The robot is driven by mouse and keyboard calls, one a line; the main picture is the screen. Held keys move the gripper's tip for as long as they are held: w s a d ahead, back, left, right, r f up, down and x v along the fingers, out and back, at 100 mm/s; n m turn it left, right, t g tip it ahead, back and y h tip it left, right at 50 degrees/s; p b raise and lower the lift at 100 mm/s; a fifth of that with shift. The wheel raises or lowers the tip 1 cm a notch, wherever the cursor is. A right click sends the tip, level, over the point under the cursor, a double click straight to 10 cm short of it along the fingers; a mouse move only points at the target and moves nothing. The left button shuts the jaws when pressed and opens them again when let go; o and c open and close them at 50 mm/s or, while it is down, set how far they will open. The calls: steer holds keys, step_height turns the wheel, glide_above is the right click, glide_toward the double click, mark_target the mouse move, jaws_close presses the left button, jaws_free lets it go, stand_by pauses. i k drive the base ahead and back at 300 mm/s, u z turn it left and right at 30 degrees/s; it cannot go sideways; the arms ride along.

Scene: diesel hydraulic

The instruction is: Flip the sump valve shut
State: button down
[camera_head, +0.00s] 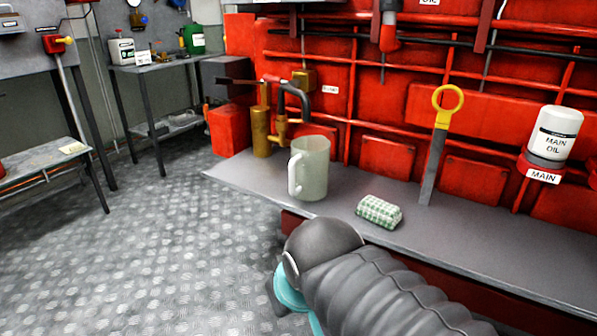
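No part is labelled as the sump valve, and I cannot tell for sure which one it is. A brass pump (262,130) stands at the far left end of the grey shelf, against the red engine. A dark handle (238,82) reaches left from its top. Beside it are brass pipe fittings (281,130), a black curved hose (296,92) and a small red part (271,78). Whether any valve there is open or shut is too small to tell.
A white MAIN OIL container (555,135) is at right. Open floor (165,240) lies left, with workbenches (180,62) behind.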

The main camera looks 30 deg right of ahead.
mark_target(296, 83)
steer(key=u, duration=1.35)
steer(key=k, duration=1.2)
steer(key=z, duration=1.05)
steer(key=i, duration=0.5)
steer(key=u, duration=0.05)
